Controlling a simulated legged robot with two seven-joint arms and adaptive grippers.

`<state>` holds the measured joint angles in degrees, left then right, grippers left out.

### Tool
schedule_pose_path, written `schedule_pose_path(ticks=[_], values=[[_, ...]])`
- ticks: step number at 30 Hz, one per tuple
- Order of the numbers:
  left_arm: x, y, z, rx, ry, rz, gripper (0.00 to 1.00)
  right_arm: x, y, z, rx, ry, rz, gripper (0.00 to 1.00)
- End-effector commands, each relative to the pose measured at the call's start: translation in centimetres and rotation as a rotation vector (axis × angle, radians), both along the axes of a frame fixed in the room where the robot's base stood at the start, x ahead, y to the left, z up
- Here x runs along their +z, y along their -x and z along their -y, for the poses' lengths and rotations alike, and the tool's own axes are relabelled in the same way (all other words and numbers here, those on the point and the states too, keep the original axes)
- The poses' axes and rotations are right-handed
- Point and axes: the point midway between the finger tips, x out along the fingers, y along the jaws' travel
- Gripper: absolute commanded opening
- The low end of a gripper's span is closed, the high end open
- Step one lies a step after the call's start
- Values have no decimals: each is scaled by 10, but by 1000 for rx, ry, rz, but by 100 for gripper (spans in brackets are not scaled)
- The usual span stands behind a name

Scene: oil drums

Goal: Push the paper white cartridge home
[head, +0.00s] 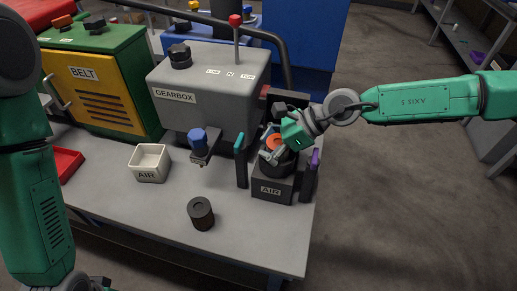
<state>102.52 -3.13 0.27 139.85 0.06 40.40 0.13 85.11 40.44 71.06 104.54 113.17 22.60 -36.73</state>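My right gripper (274,152) reaches in from the right, over a dark block labelled AIR (272,189) on the bench. A round dark socket (277,168) sits on top of this block, and an orange round part (273,141) shows at the fingers. The gripper covers much of the socket, so its finger gap and any contact are unclear. I cannot make out a paper white cartridge for certain; it may be hidden behind the gripper. My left arm comes down the left edge; only a small part near its gripper (88,285) shows at the bottom.
A dark cylinder (201,213) stands on the bench (245,240). A white bin labelled AIR (150,164) is behind it to the left. A grey gearbox housing (203,92), with a blue-capped part (198,141) below, stands behind. Teal (241,163) and purple (311,172) handles flank the block.

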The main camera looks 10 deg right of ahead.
Motion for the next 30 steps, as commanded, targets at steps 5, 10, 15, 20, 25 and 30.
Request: schedule_pose_path(ticks=[5,10,15,20,25,30], values=[[-3,0,0,0,0,0,99,-52,15,27,-3,82,-68,83],[-3,0,0,0,0,0,99,-52,16,28,-3,81,-68,84],[-1,-2,6,0,-9,-4,99,-44,16,32,-6,75,-62,84],[0,-1,7,0,-10,-1,99,-22,17,41,-8,60,-46,98],[2,0,9,0,-14,1,99,9,19,54,-12,38,-24,100],[1,0,6,0,-9,1,99,36,18,58,-14,25,-2,100]])
